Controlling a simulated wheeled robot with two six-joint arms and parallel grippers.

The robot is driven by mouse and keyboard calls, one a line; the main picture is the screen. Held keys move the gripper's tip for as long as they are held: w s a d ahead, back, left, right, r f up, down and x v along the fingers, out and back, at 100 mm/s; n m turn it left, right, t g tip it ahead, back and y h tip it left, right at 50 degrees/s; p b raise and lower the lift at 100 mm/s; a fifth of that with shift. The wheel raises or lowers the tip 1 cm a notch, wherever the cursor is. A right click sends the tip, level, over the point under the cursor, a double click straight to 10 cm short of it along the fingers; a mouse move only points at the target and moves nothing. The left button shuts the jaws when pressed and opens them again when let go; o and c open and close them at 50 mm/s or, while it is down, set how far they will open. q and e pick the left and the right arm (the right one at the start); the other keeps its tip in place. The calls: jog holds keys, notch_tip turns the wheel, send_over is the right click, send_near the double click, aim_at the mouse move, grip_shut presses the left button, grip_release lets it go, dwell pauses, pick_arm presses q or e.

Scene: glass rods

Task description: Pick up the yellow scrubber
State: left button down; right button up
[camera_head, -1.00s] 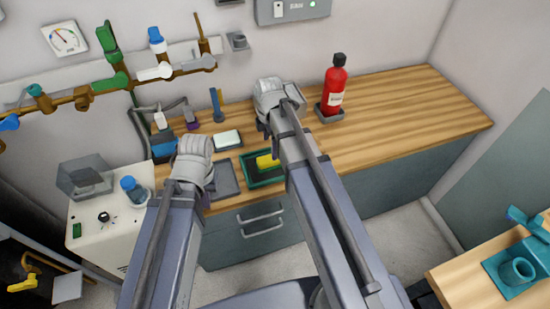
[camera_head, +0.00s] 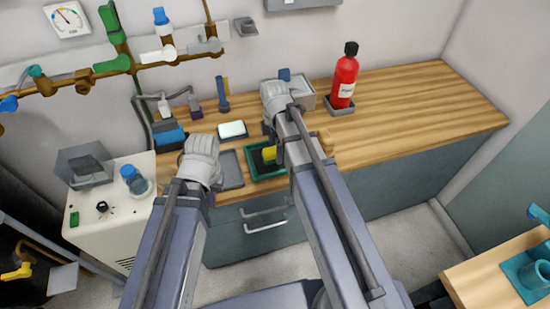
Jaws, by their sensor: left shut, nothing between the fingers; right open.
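The yellow scrubber (camera_head: 270,153) lies in a dark green tray (camera_head: 252,176) on the wooden counter. My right arm covers part of both. My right gripper (camera_head: 279,148) is open just over the tray's right side, close to the scrubber; its fingertips are mostly hidden, so I cannot tell whether it touches. My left gripper (camera_head: 210,196) is shut and empty at the counter's front edge, left of the tray, mostly hidden behind its own wrist.
A grey tray (camera_head: 231,170) lies between the grippers. Behind are a white block on a dark dish (camera_head: 232,130), a grey box (camera_head: 302,91) and a red bottle (camera_head: 345,76) in a holder. A tan object (camera_head: 326,141) sits right of my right arm. The counter's right is clear.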

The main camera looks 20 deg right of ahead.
aim_at(275, 150)
notch_tip(275, 150, down, 3)
jog(key=shift+r+b, duration=0.2)
jog(key=shift+b, duration=0.55)
pick_arm(q)
notch_tip(275, 150, down, 2)
jog(key=shift+f, duration=0.2)
pick_arm(e)
jog(key=shift+r, duration=0.1)
jog(key=c, duration=1.4)
jog(key=shift+c, duration=0.2)
pick_arm(q)
jog(key=shift+r, duration=0.1)
